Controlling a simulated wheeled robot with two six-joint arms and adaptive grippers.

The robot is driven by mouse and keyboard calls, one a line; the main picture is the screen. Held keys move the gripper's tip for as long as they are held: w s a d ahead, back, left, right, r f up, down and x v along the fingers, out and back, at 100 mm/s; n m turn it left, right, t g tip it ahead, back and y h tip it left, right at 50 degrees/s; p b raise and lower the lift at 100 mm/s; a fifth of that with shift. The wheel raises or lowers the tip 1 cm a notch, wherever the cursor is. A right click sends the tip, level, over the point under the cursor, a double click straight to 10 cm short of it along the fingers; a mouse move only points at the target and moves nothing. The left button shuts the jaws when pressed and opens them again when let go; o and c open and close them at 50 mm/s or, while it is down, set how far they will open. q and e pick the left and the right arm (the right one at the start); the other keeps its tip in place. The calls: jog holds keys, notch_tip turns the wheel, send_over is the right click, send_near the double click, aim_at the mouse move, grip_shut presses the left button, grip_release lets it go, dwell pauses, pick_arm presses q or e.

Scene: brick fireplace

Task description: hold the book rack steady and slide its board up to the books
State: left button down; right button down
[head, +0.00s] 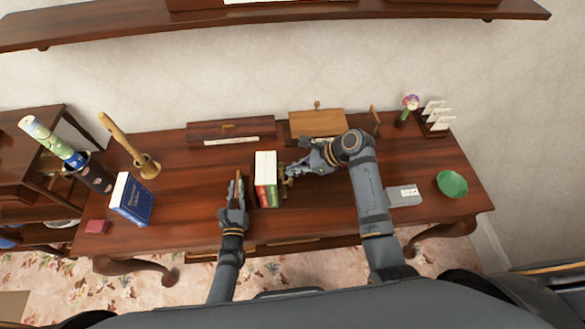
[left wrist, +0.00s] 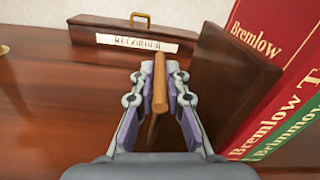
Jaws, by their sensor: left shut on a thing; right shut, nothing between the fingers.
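The books (head: 266,163) stand upright in the middle of the desk, with white page edges on top and red and green covers. In the left wrist view a red book (left wrist: 275,45) stands at the right. The book rack's dark end panel (left wrist: 228,85) is beside it. My left gripper (head: 238,190) is at the left of the books; in its wrist view the fingers (left wrist: 160,100) are shut on a light brown wooden upright (left wrist: 160,80) of the rack. My right gripper (head: 294,171) is shut and empty, just right of the books. The rack's board there is mostly hidden.
A long box (head: 222,130) stands behind. Bare desk lies left of my left gripper.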

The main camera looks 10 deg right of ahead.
jog(key=shift+a, duration=0.25)
pick_arm(q)
jog(key=shift+d, duration=0.1)
pick_arm(e)
jog(key=shift+w+a, duration=0.2)
jog(key=shift+a, duration=0.7)
pick_arm(q)
jog(key=c, duration=1.3)
grip_release()
pick_arm(e)
jog(key=d+f+v, duration=0.2)
jog(key=v, duration=1.1)
jog(key=shift+s, duration=0.2)
pick_arm(q)
jog(key=shift+s, duration=0.1)
pick_arm(e)
jog(key=shift+d+f, duration=0.1)
